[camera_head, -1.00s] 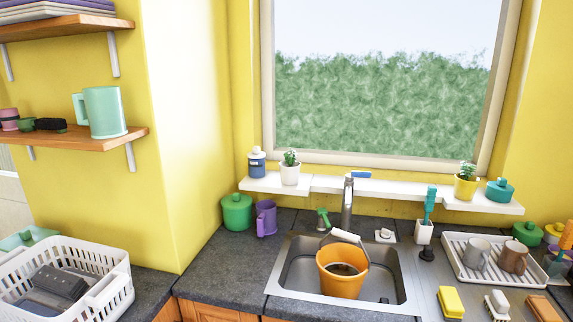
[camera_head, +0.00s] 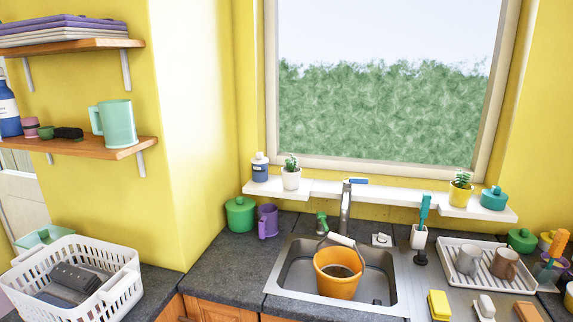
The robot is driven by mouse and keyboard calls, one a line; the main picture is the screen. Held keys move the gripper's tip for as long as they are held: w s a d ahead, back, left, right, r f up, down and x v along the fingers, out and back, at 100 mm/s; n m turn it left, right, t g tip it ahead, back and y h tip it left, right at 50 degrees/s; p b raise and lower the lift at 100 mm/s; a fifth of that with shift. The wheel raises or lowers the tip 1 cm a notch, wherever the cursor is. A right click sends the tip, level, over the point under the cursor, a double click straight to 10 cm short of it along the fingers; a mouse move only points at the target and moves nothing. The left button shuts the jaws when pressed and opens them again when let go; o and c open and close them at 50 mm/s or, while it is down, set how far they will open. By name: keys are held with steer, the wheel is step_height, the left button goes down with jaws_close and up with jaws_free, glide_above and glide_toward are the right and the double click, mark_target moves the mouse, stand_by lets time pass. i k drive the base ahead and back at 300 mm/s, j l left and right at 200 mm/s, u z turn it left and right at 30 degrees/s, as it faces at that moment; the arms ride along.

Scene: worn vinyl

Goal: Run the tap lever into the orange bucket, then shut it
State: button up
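The orange bucket (camera_head: 338,284) stands upright in the metal sink (camera_head: 388,268), under the tap. Its handle with a white grip is raised toward the tap, and something dark shows inside it. The tap (camera_head: 345,208) is a grey metal column behind the bucket. Its blue lever (camera_head: 357,181) sits on top and points to the right. I cannot make out any water stream. My gripper is not in view.
A purple mug (camera_head: 267,221) and a green pot (camera_head: 240,215) stand left of the sink. A dish rack (camera_head: 465,275) with mugs, a yellow sponge (camera_head: 438,305) and brushes lie to the right. A white basket (camera_head: 118,292) is at far left. A white ledge (camera_head: 320,191) runs behind the tap.

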mark_target(346, 184)
steer(key=j, duration=0.2)
steer(key=k+l, duration=0.1)
steer(key=l, duration=0.3)
steer(key=k+j+u, duration=0.1)
steer(key=k+u, duration=0.15)
steer(key=k, duration=0.15)
steer(key=i+l+z, duration=0.2)
steer(key=i, duration=0.6)
steer(key=i+l+z, duration=0.15)
steer(key=i, duration=0.6)
